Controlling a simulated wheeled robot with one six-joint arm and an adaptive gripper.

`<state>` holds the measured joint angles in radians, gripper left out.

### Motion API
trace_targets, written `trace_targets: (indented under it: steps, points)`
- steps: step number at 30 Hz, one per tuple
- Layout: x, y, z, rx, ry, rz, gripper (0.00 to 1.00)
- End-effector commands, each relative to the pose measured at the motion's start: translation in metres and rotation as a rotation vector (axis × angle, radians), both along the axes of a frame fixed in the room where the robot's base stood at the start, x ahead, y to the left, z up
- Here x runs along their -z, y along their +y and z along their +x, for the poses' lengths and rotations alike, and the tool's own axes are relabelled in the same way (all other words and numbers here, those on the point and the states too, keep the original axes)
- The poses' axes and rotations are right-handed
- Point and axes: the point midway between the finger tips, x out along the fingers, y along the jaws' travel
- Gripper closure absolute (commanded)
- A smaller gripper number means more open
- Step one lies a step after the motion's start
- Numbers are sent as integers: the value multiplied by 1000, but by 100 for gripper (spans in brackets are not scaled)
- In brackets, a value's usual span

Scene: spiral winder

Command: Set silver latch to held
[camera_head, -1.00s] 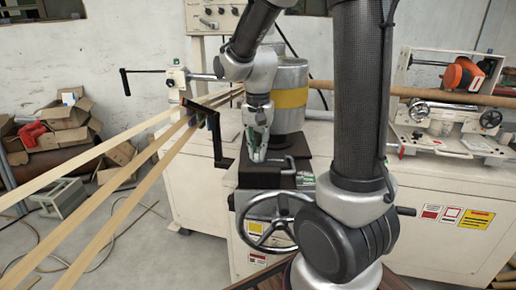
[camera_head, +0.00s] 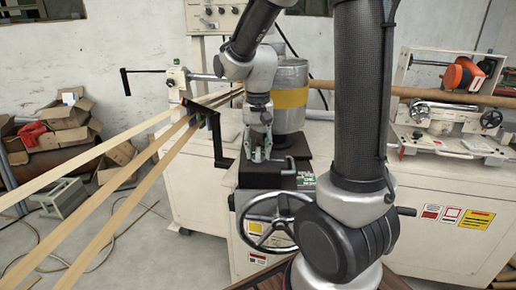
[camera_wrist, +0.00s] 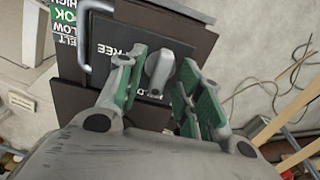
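The silver latch (camera_wrist: 160,70) is a small rounded grey lever on a dark panel (camera_wrist: 190,42) in the wrist view. The word FREE is printed on the panel to its left, and other lettering below the latch is partly covered. My gripper (camera_wrist: 159,80) is open, with a green-padded finger on each side of the latch; whether either finger touches it I cannot tell. In the head view my gripper (camera_head: 259,152) points down at the black box on the machine, and the latch cannot be made out there.
A bent metal handle (camera_wrist: 84,40) stands left of the latch. A handwheel (camera_head: 272,222) is below the box, a black crank (camera_head: 218,140) to its left, and a drum with a yellow band (camera_head: 290,98) behind. Wooden strips (camera_head: 110,215) run to the left.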

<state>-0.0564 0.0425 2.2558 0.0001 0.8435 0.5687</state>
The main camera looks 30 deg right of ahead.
Motion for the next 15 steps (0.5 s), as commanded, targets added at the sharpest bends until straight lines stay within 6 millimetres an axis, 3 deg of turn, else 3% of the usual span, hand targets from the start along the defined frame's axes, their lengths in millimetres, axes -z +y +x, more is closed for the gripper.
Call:
trace_targets:
  steps: [5, 15]
  points:
    - [-26, 0, 1, 0, -6, 0, 64]
    - [-98, 0, 1, 0, -4, 0, 64]
